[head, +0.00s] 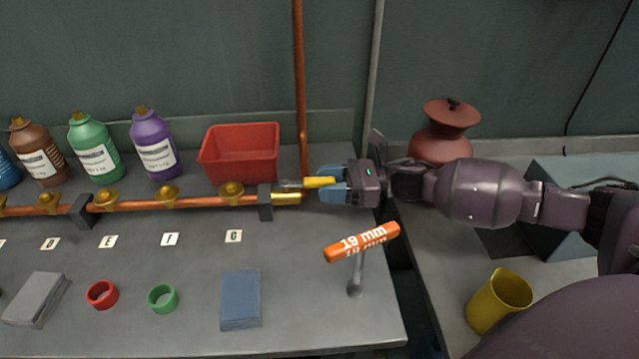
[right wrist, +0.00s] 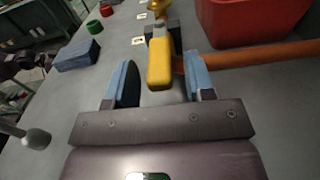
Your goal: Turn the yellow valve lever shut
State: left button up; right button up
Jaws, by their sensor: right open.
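The yellow valve lever (head: 319,182) sits at the right end of the copper pipe (head: 200,202), beside the brass valve body (head: 287,197). In the head view it points to the right, roughly along the pipe. My right gripper (head: 335,184) is open at the lever's free end.
A red bin (head: 240,152) stands behind the pipe, and a vertical copper pipe (head: 301,90) rises near the valve. An orange-handled 19 mm tool (head: 361,242) is in front of my gripper. A blue block (head: 240,299) lies nearer the front. A yellow cup (head: 498,301) stands at right.

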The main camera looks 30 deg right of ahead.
jog(key=shift+x, duration=0.95)
grip_shut()
